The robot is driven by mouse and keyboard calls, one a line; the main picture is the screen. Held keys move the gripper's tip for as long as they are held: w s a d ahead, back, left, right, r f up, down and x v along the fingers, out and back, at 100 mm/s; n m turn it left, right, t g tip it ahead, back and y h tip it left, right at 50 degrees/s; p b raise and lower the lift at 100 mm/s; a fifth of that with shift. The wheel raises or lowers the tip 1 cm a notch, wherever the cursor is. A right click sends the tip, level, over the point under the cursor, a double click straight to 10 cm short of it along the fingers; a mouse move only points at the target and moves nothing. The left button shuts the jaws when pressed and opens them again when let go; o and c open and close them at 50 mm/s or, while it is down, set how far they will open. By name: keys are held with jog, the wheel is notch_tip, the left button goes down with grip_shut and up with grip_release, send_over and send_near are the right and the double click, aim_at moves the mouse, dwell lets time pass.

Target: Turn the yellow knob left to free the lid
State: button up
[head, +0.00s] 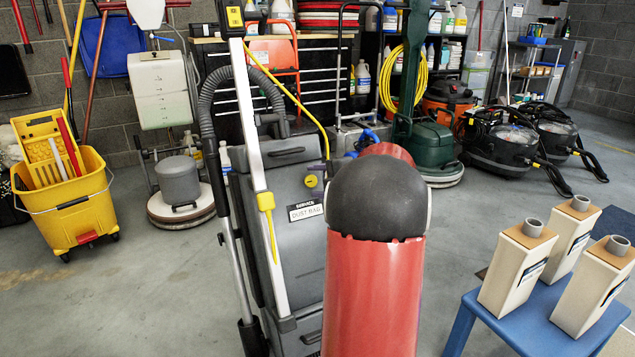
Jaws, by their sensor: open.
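A grey upright floor machine stands in front of me. Its grey lid (280,245) carries a white "SERVICE DUST BAG" label (305,211). The small yellow knob (312,181) is at the upper right of the lid, just above the label and left of my red and black arm. The lid looks closed, and which way the knob is turned is too small to tell. My arm covers the machine's right side. My gripper does not show; it is out of sight behind or beyond the arm.
A blue stand (540,320) at the lower right bears several cream containers. A yellow mop bucket (68,205) stands at the left. A floor polisher (182,190) and black vacuums (497,145) stand behind. Bare floor lies left of the machine.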

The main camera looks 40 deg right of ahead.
jog(key=v, duration=0.7)
jog(key=shift+s, duration=0.15)
jog(key=w+a+r+m+h+p, duration=0.1)
jog(key=a+r+m+h+p, duration=0.2)
jog(key=a+r+m+h, duration=0.65)
jog(key=s+a+f+m+g+y, duration=0.2)
jog(key=s+a+f+m, duration=0.1)
jog(key=s+a, duration=0.4)
jog(key=s+a+f+m+g+y+p, duration=0.1)
jog(key=s+a+f+m+g+y, duration=0.1)
jog(key=s+a, duration=0.5)
jog(key=s+a+f+m+g+y, duration=0.3)
jog(key=s+a+f, duration=0.3)
jog(key=a, duration=0.6)
jog(key=shift+s+f+m+g, duration=0.25)
jog(key=shift+s+m+g, duration=0.1)
jog(key=shift+s+g, duration=0.35)
jog(key=shift+w+y, duration=0.1)
jog(key=shift+y, duration=0.15)
